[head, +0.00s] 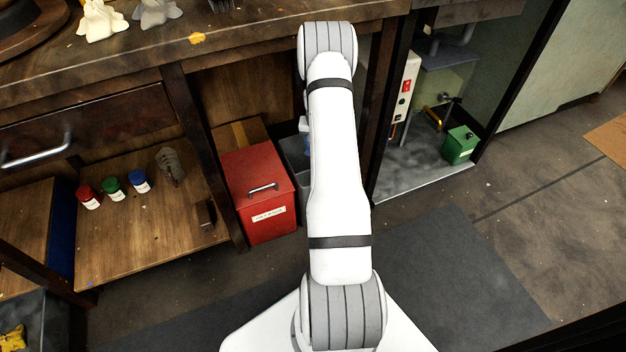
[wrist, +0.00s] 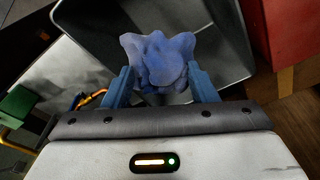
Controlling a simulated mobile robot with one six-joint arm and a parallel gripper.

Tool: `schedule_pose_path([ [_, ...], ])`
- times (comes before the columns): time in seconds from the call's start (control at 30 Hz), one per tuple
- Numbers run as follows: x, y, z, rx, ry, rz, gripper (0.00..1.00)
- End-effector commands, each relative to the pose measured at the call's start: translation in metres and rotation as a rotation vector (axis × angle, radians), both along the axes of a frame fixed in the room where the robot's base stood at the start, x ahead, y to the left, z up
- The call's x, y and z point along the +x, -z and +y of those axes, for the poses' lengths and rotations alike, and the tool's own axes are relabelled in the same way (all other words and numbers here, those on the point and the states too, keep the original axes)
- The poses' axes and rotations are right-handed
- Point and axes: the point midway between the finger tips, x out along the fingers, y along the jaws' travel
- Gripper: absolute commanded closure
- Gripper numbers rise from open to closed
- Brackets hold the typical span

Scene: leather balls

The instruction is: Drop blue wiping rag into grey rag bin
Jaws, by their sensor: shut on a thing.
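The blue wiping rag (wrist: 158,62) is bunched between the two fingers of my gripper (wrist: 162,85) in the wrist view. My gripper is shut on it. The grey rag bin (wrist: 218,40) lies beyond the rag in the wrist view, and the rag appears in front of its opening. I cannot tell how high above the bin the rag is. In the head view the grey bin (head: 294,155) shows only partly, beside the red bin under the bench. My arm hides the rest of it, and my gripper is hidden there too.
A red lidded bin (head: 262,192) stands directly left of the grey bin. A bench leg (head: 392,110) and a green box (head: 460,145) are to the right. Small red, green and blue jars (head: 114,188) stand on the lower shelf. The bench top (head: 240,42) overhangs the bins.

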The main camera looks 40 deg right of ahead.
Motion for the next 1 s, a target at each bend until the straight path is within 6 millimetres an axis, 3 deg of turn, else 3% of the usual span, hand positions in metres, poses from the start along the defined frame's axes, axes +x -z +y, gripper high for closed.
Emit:
schedule_pose_path([
  [0.03, -0.001, 0.011, -0.001, 0.001, 0.003, 0.002, 0.69],
  [0.23, -0.004, 0.032, -0.005, 0.0, 0.009, 0.001, 0.69],
  [0.6, -0.005, 0.037, -0.007, 0.0, 0.013, 0.0, 0.69],
  [0.63, -0.005, 0.037, -0.007, 0.0, 0.013, 0.0, 0.45],
  [0.9, -0.005, 0.037, -0.007, 0.0, 0.013, 0.0, 0.23],
  [1.0, -0.005, 0.037, -0.007, 0.0, 0.014, 0.0, 0.22],
])
